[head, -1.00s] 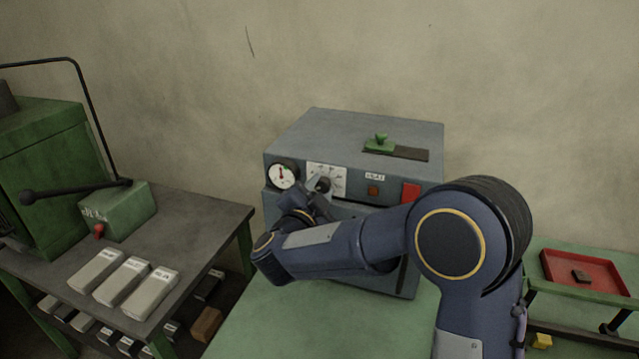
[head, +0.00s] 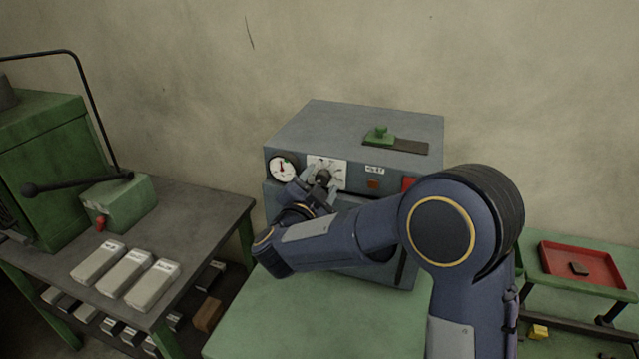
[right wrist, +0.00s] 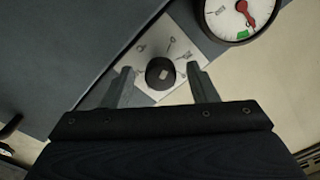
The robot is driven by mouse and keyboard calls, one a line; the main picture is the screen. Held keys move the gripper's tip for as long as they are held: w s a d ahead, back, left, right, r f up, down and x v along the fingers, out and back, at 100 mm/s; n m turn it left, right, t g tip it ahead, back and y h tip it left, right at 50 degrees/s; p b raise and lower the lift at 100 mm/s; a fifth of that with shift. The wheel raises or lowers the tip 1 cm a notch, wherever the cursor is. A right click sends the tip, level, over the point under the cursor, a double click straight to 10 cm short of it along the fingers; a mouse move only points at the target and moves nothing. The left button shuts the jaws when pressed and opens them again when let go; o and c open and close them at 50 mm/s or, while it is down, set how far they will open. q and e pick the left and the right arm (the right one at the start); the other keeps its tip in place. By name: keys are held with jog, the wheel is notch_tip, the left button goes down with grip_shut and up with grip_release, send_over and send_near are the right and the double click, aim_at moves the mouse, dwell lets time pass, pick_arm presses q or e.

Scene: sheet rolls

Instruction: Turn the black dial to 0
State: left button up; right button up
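The black dial (right wrist: 161,73) sits on a pale marked plate (right wrist: 153,47) on the front of a grey box-shaped machine (head: 360,130). In the head view the dial (head: 322,177) is partly covered by my right gripper (head: 317,182). In the right wrist view the two fingers of my right gripper (right wrist: 163,85) stand apart on either side of the dial, with a visible gap to it on both sides. The marks on the plate are too small to read. My left gripper is not in view.
A round gauge (head: 282,168) with a red needle is left of the dial plate. A green handle (head: 380,134) is on the machine's top. A bench with white blocks (head: 124,273) stands at the left. A red tray (head: 582,268) is at the right.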

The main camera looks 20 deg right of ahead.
jog(key=b+v, duration=0.1)
jog(key=v, duration=0.6)
jog(key=shift+s+a+b, duration=0.25)
jog(key=shift+s+b, duration=0.1)
